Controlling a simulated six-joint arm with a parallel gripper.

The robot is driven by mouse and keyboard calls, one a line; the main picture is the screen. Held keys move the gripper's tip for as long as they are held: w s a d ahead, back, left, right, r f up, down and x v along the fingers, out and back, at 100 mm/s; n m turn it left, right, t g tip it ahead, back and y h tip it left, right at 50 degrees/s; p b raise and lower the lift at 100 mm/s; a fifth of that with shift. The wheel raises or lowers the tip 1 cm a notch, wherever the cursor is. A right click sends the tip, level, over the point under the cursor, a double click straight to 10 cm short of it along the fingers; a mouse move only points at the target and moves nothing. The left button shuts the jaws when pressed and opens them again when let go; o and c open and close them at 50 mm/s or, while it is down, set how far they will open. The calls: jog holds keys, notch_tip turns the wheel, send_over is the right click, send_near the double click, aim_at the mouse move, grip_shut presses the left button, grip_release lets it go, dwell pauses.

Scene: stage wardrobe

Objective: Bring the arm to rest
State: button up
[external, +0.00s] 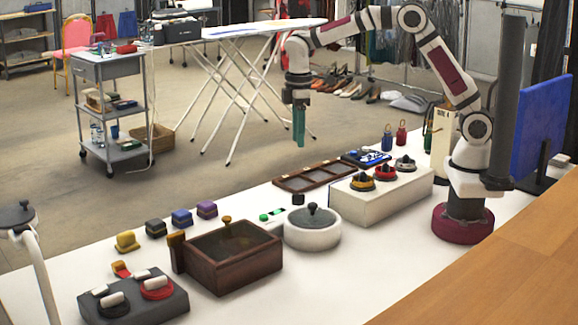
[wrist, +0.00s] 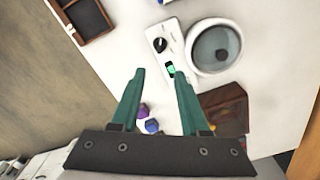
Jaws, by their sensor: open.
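My gripper (external: 299,126) hangs from my raised arm, pointing down, well above the far edge of the white table (external: 350,262). In the wrist view, my gripper's two green fingers (wrist: 158,88) stand apart with nothing between them. My arm bends up from its dark red base at the right of the table and reaches left. No object is held.
Below are a brown divided tray (external: 313,177), a white round pot (external: 312,229), a brown lidded box (external: 231,257), several coloured blocks (external: 181,217) and a white box (external: 380,195) with knobs. A blue monitor (external: 543,130) stands right of my arm. The air around my gripper looks clear.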

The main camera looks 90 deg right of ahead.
jog(key=shift+r, duration=0.25)
jog(key=s+a+r+m+y, duration=0.1)
jog(key=s+a+r+m, duration=0.2)
jog(key=s, duration=0.5)
jog(key=s+a+r+m, duration=0.1)
jog(key=s+a+r, duration=0.1)
jog(key=s+a, duration=0.35)
jog(key=s+a+f+m, duration=0.1)
jog(key=s+m, duration=0.1)
jog(key=s, duration=0.6)
jog(key=s+a+f+m, duration=0.1)
jog(key=s+f+m, duration=0.1)
jog(key=s, duration=0.7)
jog(key=shift+a+f+m+y, duration=0.25)
jog(key=shift+a+m+y, duration=0.05)
jog(key=shift+m+y, duration=0.1)
